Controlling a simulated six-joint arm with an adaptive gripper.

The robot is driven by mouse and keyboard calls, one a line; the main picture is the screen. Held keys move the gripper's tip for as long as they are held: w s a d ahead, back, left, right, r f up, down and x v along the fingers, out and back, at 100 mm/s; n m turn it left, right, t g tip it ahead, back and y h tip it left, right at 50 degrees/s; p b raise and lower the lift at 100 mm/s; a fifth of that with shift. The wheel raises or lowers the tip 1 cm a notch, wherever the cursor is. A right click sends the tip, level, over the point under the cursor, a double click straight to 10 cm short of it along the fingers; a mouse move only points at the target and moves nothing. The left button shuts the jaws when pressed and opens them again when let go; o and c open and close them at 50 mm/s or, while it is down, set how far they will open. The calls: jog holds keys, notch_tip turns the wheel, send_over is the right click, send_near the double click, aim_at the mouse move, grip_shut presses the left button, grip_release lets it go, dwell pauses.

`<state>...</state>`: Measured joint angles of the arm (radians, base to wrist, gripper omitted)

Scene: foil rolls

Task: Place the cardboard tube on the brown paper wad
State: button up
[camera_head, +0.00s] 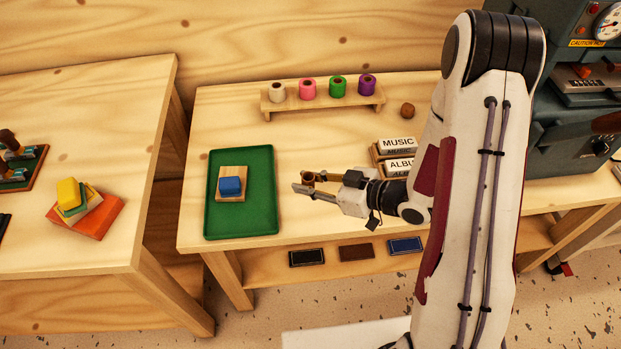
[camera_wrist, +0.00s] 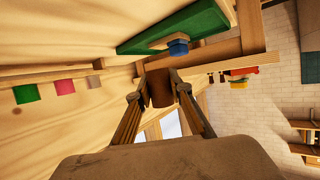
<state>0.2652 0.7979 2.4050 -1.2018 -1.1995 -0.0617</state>
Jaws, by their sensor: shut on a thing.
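My gripper (camera_head: 304,183) is held out to the left over the middle of the table, just right of the green tray. It is shut on a small brown cardboard tube (camera_wrist: 161,88), which sits between the fingertips in the wrist view; in the head view the tube is small and partly covered by the fingers. A small rounded brown lump, seemingly the brown paper wad (camera_head: 407,110), lies on the table at the back, right of the roll rack and well apart from my gripper. I cannot make out the wad in the wrist view.
A wooden rack (camera_head: 325,103) holds several coloured rolls at the back. The green tray (camera_head: 262,215) carries a wooden board with a blue block (camera_head: 230,186). A card box (camera_head: 383,165) labelled MUSIC and ALBU stands near my wrist. The table between rack and tray is clear.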

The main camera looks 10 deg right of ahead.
jog(key=shift+w, duration=0.1)
jog(key=shift+w+d+f, duration=0.15)
jog(key=shift+w+d, duration=0.2)
jog(key=shift+w, duration=0.15)
jog(key=w+d+f+m+h, duration=0.1)
jog(key=w+d, duration=0.5)
jog(key=w, duration=0.3)
notch_tip(320, 180, up, 6)
jog(key=m+t+h, duration=0.5)
jog(key=m, duration=0.1)
send_over(409, 106)
jog(key=shift+f, duration=0.1)
jog(key=shift+f, duration=3.1)
